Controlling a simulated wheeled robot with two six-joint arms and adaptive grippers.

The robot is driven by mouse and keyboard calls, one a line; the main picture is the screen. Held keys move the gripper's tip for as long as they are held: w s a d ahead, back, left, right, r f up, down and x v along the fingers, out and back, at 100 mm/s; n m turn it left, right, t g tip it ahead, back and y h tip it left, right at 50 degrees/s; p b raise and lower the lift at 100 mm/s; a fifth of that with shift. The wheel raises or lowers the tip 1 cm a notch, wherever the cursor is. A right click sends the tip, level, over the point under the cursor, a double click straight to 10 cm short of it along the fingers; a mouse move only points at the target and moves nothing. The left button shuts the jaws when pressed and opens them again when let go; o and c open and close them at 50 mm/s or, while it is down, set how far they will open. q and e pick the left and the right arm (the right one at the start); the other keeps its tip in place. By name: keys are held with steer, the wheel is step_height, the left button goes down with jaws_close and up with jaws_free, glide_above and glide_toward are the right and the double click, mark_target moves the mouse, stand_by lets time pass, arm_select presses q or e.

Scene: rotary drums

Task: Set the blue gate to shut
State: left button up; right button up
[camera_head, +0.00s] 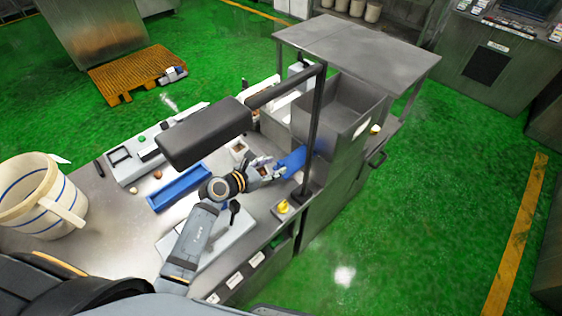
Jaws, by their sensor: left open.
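The blue gate (293,159) is a small blue panel against the left side of a grey metal bin (345,115), near the right end of the workbench. Its exact setting is too small to tell. My left gripper (270,168) is open, with its fingers just left of the blue gate. I cannot tell whether they touch it. My right gripper is not in view.
A black post (313,130) stands close to the gate and carries a dark grey box (205,133) above the bench. A blue tray (179,187) lies left of my gripper. A striped bucket (38,196) stands at the bench's left. Green floor is free on the right.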

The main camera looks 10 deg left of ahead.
mark_target(278, 164)
arm_select(q)
steer(key=x, duration=0.4)
steer(key=shift+w+f, duration=0.1)
steer(key=shift+w, duration=0.05)
jaws_close()
steer(key=shift+w, duration=0.1)
